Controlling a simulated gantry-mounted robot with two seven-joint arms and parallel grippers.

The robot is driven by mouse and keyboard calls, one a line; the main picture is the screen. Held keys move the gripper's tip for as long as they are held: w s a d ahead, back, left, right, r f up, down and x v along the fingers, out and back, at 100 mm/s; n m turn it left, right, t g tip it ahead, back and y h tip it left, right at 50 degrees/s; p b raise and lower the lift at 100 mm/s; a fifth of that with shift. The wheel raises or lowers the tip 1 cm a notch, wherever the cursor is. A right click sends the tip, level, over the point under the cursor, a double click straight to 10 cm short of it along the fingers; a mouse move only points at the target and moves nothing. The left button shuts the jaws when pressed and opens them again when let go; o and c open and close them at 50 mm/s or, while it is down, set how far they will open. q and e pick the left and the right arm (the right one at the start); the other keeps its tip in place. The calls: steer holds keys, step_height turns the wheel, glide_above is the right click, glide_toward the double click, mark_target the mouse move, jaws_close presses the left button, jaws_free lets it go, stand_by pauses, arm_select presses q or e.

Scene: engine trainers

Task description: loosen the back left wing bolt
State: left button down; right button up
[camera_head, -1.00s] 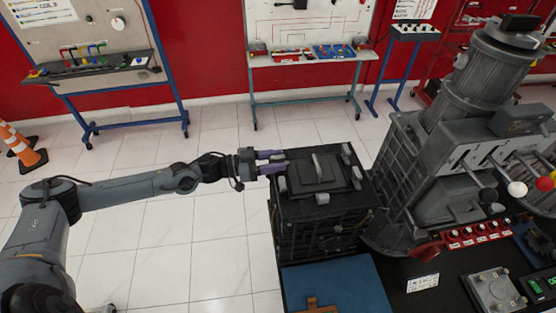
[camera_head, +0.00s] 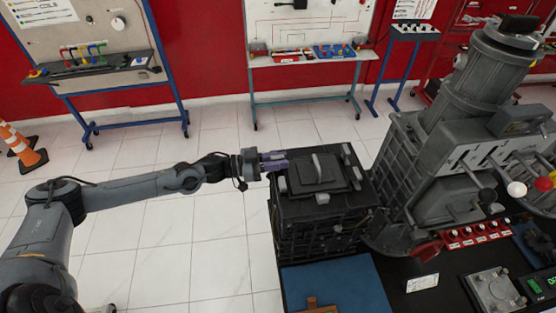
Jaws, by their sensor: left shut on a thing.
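A black box (camera_head: 325,218) with a raised square lid and an upright grey handle (camera_head: 317,166) stands right of centre. Small grey wing bolts sit around its top: one at the back right (camera_head: 346,149), one at the left edge (camera_head: 281,184) and one at the front (camera_head: 322,198). My left gripper (camera_head: 283,160) reaches in from the left over the box's back left corner. Its purple fingers are shut on the back left wing bolt, which they mostly hide. My right gripper is not in view.
A large grey engine trainer (camera_head: 425,160) with levers stands close to the right of the box. A blue panel (camera_head: 340,289) lies in front.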

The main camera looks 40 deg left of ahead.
arm_select(q)
steer(key=shift+r+n+t+y+p, duration=0.15)
steer(key=shift+n+t+y+p, duration=0.75)
steer(key=shift+y+p, duration=0.7)
steer(key=shift+r+n+t+y+p, duration=0.1)
steer(key=shift+n+t+y+p, duration=0.8)
steer(key=shift+p, duration=1.1)
steer(key=n+y+p, duration=0.1)
steer(key=n+y, duration=0.1)
steer(key=y, duration=0.1)
steer(key=shift+f+p, duration=0.1)
steer(key=shift+p, duration=0.3)
steer(key=shift+f+n+t+y+p, duration=0.15)
steer(key=shift+n+t+y+p, duration=0.25)
steer(key=shift+n+y, duration=0.7)
steer(key=shift+a+y, duration=0.1)
steer(key=shift+y, duration=0.3)
steer(key=c, duration=1.1)
jaws_free()
steer(key=shift+s, duration=0.15)
steer(key=shift+s+a+b, duration=0.2)
steer(key=shift+s+b, duration=0.55)
steer(key=shift+s, duration=4.5)
